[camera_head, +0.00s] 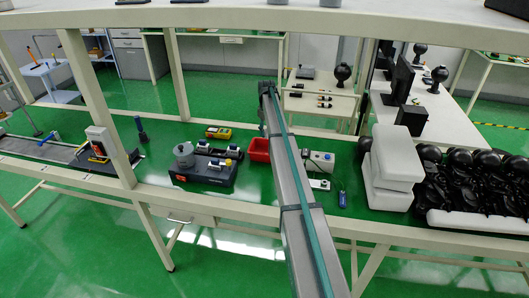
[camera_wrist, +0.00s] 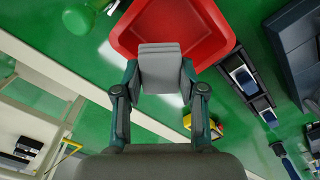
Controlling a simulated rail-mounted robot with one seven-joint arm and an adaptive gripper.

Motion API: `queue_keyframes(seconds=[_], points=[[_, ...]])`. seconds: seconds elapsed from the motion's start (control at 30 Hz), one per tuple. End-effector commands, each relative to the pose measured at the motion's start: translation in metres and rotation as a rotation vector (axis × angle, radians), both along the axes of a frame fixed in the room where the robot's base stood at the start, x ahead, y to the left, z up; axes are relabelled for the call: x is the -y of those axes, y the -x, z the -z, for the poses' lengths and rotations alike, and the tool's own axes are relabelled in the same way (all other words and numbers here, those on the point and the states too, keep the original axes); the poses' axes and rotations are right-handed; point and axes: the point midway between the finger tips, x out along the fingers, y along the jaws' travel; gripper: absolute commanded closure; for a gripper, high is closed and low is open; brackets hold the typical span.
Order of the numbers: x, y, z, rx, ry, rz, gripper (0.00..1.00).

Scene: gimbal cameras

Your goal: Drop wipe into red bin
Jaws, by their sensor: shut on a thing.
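My gripper (camera_wrist: 159,82) shows in the wrist view with its fingers on both sides of a folded grey wipe (camera_wrist: 160,66). It is shut on the wipe and holds it between the fingertips. The red bin (camera_wrist: 207,18) is at the top of the wrist view, behind the wipe, which overlaps its opening in the picture. The gap between wipe and bin cannot be told. In the head view the red bin (camera_head: 258,150) stands on the green bench top, partly hidden by my arm. The gripper and wipe cannot be made out there.
A white device (camera_head: 320,161) is to the right, with white foam blocks (camera_head: 393,165) and black parts (camera_head: 470,180) farther right. A shelf (camera_head: 200,14) spans above.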

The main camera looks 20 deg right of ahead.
Motion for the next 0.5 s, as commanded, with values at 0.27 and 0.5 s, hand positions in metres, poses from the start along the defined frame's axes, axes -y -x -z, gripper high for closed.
queue_keyframes(seconds=[0.27, 0.5], points=[[0.0, 0.001, 0.024, 0.0, 0.0, 0.0, 0.87], [0.0, 0.001, 0.049, -0.001, 0.0, 0.0, 0.87]])
